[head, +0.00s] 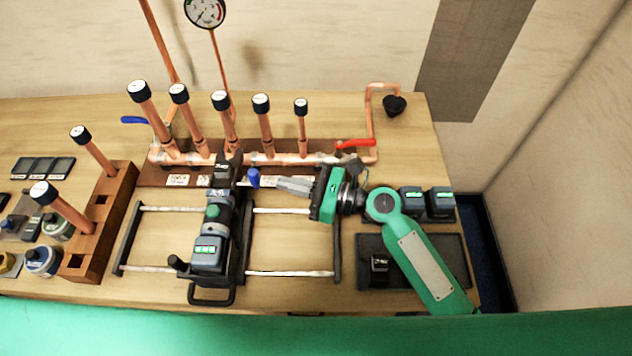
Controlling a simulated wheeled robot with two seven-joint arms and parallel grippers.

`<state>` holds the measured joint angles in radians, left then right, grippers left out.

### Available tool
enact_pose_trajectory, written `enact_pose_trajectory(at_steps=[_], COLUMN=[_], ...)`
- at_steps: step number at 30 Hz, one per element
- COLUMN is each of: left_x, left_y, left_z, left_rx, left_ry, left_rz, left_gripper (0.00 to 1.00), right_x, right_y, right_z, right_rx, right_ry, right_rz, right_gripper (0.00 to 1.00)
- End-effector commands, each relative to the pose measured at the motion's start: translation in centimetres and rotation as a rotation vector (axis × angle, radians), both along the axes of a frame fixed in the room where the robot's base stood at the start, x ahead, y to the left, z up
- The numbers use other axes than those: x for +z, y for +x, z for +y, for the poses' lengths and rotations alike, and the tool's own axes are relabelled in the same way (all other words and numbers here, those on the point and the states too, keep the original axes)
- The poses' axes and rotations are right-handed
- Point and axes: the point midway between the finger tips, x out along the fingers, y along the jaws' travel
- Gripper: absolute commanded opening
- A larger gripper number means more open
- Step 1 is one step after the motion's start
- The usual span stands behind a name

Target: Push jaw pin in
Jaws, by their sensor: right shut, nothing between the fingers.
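The press tool (208,245) sits on a black sliding carriage on two rails in the middle of the bench, its jaw end toward the copper manifold (240,158). A blue-headed pin (254,177) shows at the right side of the tool's jaw end; I take it for the jaw pin. How deep it sits cannot be told. My right gripper (281,184) comes in from the right, shut and empty. Its grey fingers point left at the blue head, with a small gap visible between them. My left gripper is not in view.
Several capped copper stubs rise from the manifold behind the jaws. A red-handled valve (355,143) stands behind my right gripper. A wooden rack (100,225) holds two capped tubes at left. A dark tray (455,262) and spare batteries (440,200) lie at right.

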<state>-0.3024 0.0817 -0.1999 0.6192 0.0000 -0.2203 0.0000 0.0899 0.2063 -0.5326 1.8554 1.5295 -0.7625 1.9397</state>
Motion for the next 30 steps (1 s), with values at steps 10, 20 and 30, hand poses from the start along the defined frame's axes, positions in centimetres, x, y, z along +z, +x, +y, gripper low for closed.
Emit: enact_pose_trajectory(at_steps=[10,20,30], left_x=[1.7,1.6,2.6], left_y=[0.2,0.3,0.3], left_z=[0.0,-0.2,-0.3], left_rx=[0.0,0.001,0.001], left_ry=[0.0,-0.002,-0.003], left_rz=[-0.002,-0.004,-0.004], left_gripper=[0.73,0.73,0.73], right_x=[0.0,0.0,0.1], right_y=[1.0,1.0,1.0], right_z=[3.6,3.8,6.9], right_rx=[-0.001,-0.001,0.0], right_ry=[0.0,0.0,0.001], right_rz=[0.0,-0.001,-0.001], right_gripper=[0.0,0.0,0.0])
